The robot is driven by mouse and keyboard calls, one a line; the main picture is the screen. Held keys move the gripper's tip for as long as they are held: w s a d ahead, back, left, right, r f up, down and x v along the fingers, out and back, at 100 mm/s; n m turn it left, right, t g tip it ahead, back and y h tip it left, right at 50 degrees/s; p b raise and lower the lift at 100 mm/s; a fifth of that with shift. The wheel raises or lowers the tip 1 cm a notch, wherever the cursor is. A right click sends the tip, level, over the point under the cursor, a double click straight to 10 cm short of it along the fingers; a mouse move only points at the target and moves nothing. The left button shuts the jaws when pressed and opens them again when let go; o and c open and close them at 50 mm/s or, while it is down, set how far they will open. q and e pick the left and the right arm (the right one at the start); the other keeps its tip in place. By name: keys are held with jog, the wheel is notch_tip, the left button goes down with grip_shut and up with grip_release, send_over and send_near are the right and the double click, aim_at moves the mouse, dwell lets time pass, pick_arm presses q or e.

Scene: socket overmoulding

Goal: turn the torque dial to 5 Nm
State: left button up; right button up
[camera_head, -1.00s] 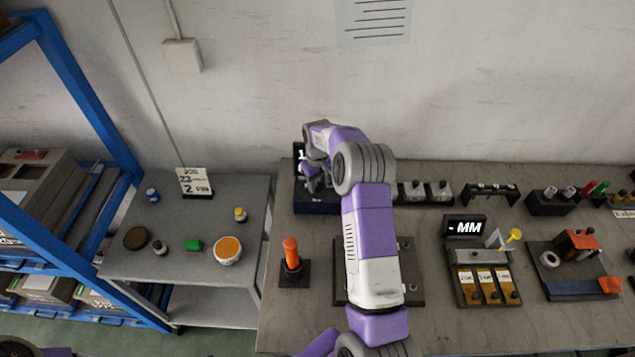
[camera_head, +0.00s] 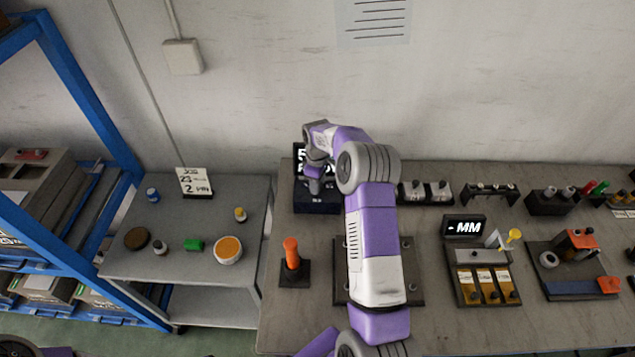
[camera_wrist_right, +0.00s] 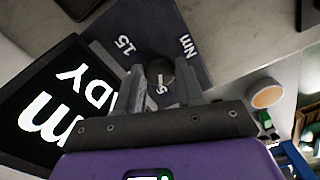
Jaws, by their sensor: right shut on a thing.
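The torque unit is a dark blue-black box (camera_head: 318,207) at the back left of the bench, with a black display (camera_head: 299,154) behind it. The display is partly covered by my arm; a 5 seems to show at its left edge. My right gripper (camera_head: 314,188) is over the box. In the right wrist view, my right gripper (camera_wrist_right: 165,88) has its two fingers on either side of the round grey dial (camera_wrist_right: 160,68), shut on it. The marks 15 and Nm show on the plate, and a 5 close by the dial. The display (camera_wrist_right: 62,100) there shows part of "Nm" and "DY".
An orange-handled post (camera_head: 291,255) stands in front of the torque unit. A dark plate (camera_head: 412,270) lies partly under my right arm. A gauge with an MM display (camera_head: 464,228) is to the right. A side table (camera_head: 170,210) with small jars is at left.

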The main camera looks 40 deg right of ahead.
dwell(0.3)
jog(key=o, duration=1)
jog(key=shift+o, duration=0.2)
jog(key=shift+r, duration=0.1)
notch_tip(320, 180, up, 8)
jog(key=shift+f, duration=0.25)
jog(key=shift+p, duration=0.3)
